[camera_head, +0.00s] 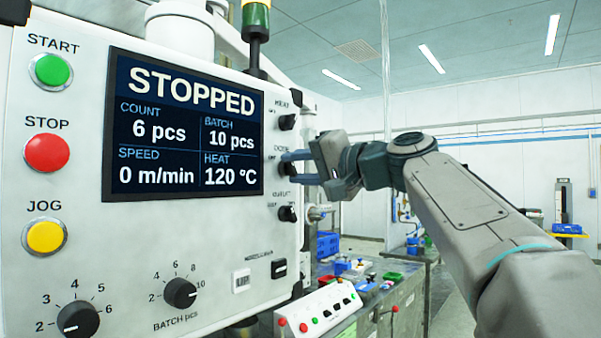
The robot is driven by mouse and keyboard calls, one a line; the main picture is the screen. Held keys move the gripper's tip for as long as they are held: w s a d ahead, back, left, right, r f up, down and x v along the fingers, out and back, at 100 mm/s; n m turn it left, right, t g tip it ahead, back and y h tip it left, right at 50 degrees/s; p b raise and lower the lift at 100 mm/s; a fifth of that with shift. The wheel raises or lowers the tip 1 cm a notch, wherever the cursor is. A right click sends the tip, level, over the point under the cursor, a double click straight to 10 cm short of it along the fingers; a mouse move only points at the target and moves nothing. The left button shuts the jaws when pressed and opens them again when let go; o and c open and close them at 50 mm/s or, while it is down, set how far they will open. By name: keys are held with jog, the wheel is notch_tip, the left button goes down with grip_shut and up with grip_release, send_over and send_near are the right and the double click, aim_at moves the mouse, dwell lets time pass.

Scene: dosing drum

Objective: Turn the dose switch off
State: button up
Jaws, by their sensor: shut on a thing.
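The dose switch (286,169) is a black rotary knob on the right edge of the white control panel (215,240), in the middle of a column of three. My gripper (291,169) comes in from the right and is shut on this knob. The fingers hide part of the knob, so I cannot tell which way it points. The label beside it is small and hard to read. The panel's display (185,133) reads STOPPED, count 6 pcs, batch 10 pcs, speed 0 m/min and heat 120 °C.
A heat knob (288,122) sits just above the gripper and another black knob (287,214) just below. Green start (51,70), red stop (47,152) and yellow jog (46,237) buttons line the left side. A smaller button box (318,312) stands below right.

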dwell(0.3)
jog(key=o, duration=1)
jog(key=shift+c, duration=0.2)
jog(key=b+v, duration=0.2)
jog(key=v, duration=1.2)
jog(key=shift+a, duration=0.15)
